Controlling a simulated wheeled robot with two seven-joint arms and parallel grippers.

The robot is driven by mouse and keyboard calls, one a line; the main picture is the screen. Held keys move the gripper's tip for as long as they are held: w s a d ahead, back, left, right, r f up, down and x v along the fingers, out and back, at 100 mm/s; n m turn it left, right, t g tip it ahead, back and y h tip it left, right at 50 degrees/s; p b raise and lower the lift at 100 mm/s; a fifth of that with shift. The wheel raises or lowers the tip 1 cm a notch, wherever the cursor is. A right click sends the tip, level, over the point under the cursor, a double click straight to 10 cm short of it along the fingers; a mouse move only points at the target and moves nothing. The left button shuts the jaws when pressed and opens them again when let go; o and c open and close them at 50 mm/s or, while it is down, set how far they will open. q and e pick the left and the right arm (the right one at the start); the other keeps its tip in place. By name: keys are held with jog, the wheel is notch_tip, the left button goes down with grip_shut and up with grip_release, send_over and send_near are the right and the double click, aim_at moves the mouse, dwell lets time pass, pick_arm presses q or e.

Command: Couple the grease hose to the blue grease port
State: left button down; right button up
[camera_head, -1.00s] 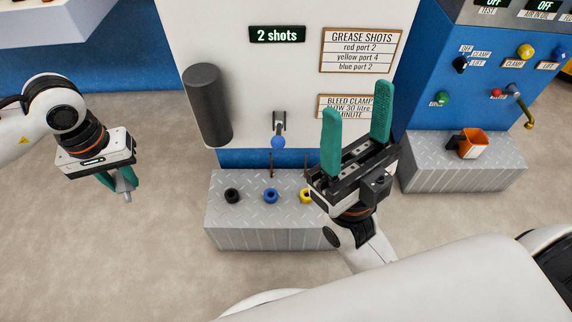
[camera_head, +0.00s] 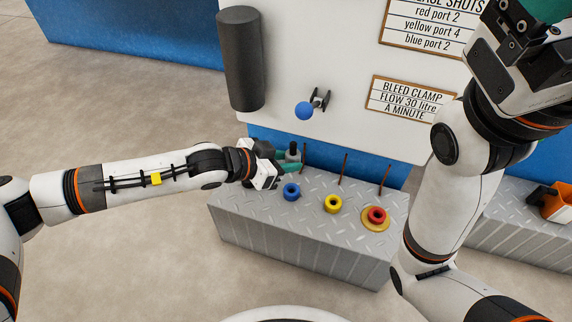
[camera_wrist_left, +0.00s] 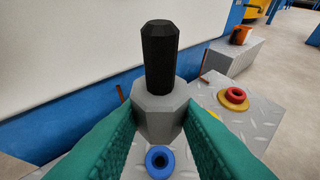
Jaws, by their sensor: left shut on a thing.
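My left gripper (camera_head: 288,161) is shut on the hose end, a grey faceted coupler (camera_wrist_left: 158,110) with a black cylinder (camera_wrist_left: 159,58) on top. The green fingers clasp it from both sides in the left wrist view. The blue port (camera_head: 291,191) is a blue ring on the grey tread-plate block, just in front of the held coupler; it also shows in the left wrist view (camera_wrist_left: 159,160). The coupler looks apart from the port; its lower end is hidden. My right gripper (camera_head: 520,28) is at the top right, its fingers mostly cut off.
A yellow port (camera_head: 333,204) and a red port (camera_head: 376,215) on a yellow disc stand along the block (camera_head: 290,232). Thin brown rods rise behind them. A blue-knobbed lever (camera_head: 304,111) and a dark cylinder (camera_head: 241,60) are on the white panel.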

pick_arm(q)
jog(key=shift+b, duration=0.35)
jog(key=b, duration=0.4)
send_over(286, 192)
notch_tip(286, 192, down, 5)
jog(key=shift+r, duration=0.15)
jog(key=shift+f+b, duration=0.55)
jog(key=shift+b, duration=0.1)
jog(key=shift+b, duration=0.4)
dwell(0.4)
jog(key=shift+f, duration=0.15)
jog(key=shift+f+b, duration=1.5)
jog(key=shift+b, duration=0.15)
jog(key=c, duration=1)
grip_release()
